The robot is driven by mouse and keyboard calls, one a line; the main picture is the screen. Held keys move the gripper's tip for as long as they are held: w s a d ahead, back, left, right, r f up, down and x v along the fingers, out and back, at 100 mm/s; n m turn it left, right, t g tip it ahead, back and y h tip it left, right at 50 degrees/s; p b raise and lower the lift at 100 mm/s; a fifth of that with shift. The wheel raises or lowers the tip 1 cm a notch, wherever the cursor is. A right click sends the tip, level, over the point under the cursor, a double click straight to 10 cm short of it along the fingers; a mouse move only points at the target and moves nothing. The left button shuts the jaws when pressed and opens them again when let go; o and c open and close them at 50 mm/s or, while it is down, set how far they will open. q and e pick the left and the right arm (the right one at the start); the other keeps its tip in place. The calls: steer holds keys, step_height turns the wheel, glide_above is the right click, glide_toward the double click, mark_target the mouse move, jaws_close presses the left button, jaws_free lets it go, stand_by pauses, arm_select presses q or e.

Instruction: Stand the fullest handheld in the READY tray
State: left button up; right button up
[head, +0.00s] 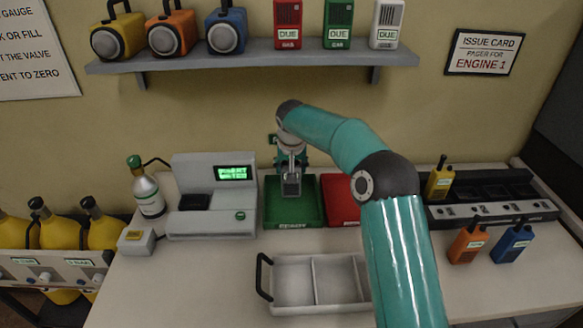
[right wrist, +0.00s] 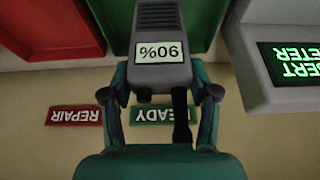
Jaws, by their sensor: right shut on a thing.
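My right gripper (head: 291,166) is shut on a grey handheld (head: 291,186). In the right wrist view the gripper (right wrist: 162,95) grips its sides, and the handheld (right wrist: 160,72) shows a label reading 90%, upside down in the picture. It hangs over the back part of the green tray (head: 294,219); I cannot tell whether it touches the floor. The green READY sign (right wrist: 150,114) is on the wall behind. A yellow handheld (head: 440,178) stands in the black charger rack (head: 500,210). An orange handheld (head: 468,241) and a blue handheld (head: 513,243) stand before it; their labels are unreadable. My left gripper is out of view.
The red tray (head: 341,201) with the REPAIR sign (right wrist: 74,129) is right beside the green one. A grey tester (head: 212,222) with a green screen stands left. A white divided tray (head: 293,307) lies in front. A shelf (head: 250,62) is above.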

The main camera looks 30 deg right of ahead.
steer(key=shift+w+d+f+p, duration=0.15)
steer(key=shift+w+f+p, duration=0.1)
steer(key=shift+f+p, duration=0.25)
steer(key=o, duration=1.5)
steer(key=shift+f, duration=0.15)
steer(key=shift+o, duration=0.2)
steer(key=shift+s, duration=0.1)
steer(key=b+v, duration=0.2)
steer(key=v, duration=1)
